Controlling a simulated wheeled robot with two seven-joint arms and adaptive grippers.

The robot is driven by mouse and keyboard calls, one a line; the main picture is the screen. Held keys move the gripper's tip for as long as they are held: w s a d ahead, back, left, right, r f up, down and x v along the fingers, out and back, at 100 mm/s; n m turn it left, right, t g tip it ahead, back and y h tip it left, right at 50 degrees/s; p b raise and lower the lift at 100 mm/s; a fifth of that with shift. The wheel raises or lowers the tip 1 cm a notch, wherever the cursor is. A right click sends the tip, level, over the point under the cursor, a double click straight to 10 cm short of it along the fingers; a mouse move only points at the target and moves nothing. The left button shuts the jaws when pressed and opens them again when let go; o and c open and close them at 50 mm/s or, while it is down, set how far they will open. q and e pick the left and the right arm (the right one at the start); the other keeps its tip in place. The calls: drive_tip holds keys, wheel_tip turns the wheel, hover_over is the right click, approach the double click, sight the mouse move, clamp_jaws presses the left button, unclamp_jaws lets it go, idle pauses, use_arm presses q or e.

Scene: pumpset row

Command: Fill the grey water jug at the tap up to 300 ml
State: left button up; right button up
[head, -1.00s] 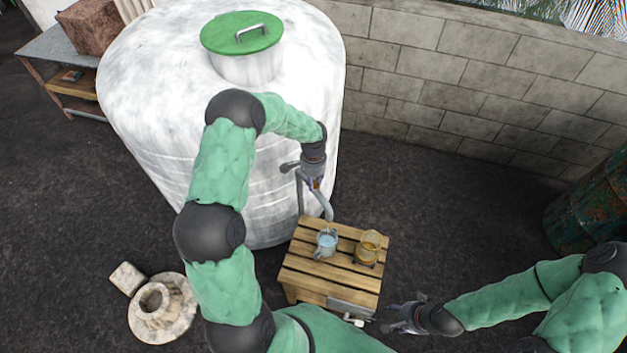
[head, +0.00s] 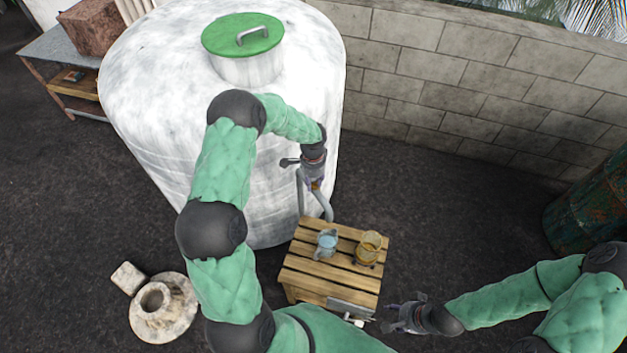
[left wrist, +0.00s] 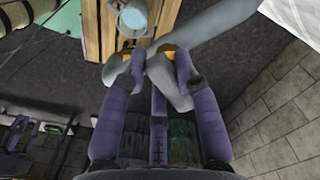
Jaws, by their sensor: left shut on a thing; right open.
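The grey water jug (head: 326,242) stands on a slatted wooden crate (head: 300,262) below the tank's pipe outlet. Pale blue water shows inside it, also in the left wrist view (left wrist: 138,17); its level against any mark is too small to read. My left gripper (head: 314,184) is at the tank's side above the crate. In the left wrist view its purple fingers (left wrist: 160,62) are shut on the grey tap handle (left wrist: 168,86). A water stream cannot be made out. My right gripper (head: 393,318) is open and empty, right of the crate's front corner.
An amber jug (head: 369,246) stands on the crate just right of the grey jug. The white tank (head: 160,110) with a green lid stands behind. A rusty drum (head: 590,205) is at far right. A stone fitting (head: 165,310) lies at left.

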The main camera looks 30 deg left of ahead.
use_arm(q)
drive_tip(key=o, duration=1.6)
drive_tip(key=shift+o, duration=0.2)
drive_tip(key=shift+r+p, duration=1.85)
drive_tip(key=shift+r, duration=1.2)
